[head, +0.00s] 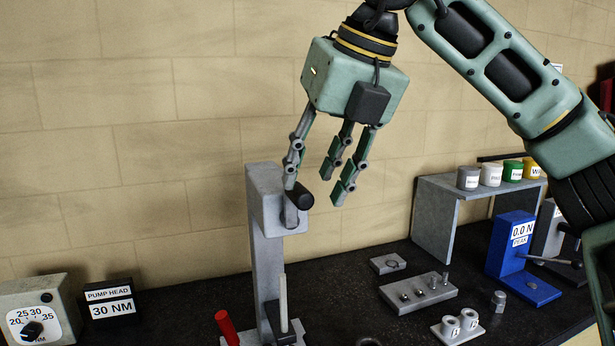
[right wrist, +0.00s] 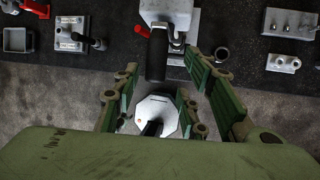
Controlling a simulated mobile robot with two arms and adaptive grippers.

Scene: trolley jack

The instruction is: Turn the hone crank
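The hone crank's black handle (head: 299,197) sticks out from the crank on the grey block at the top of a tall grey post (head: 266,260). In the right wrist view the handle (right wrist: 157,55) shows ahead of the fingers, in line with the gap between them. My right gripper (head: 316,184) is open and empty, with its fingers pointing down around and just above the handle. In the head view one finger overlaps the crank beside the handle; I cannot tell whether it touches. My left gripper is not in view.
A red-handled part (head: 226,327) stands left of the post's foot. A PUMP HEAD display (head: 110,305) and dial box (head: 28,320) are at left. A fixture plate (head: 418,293), blue gauge (head: 513,255) and grey shelf with pots (head: 436,215) are at right. A brick wall stands behind.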

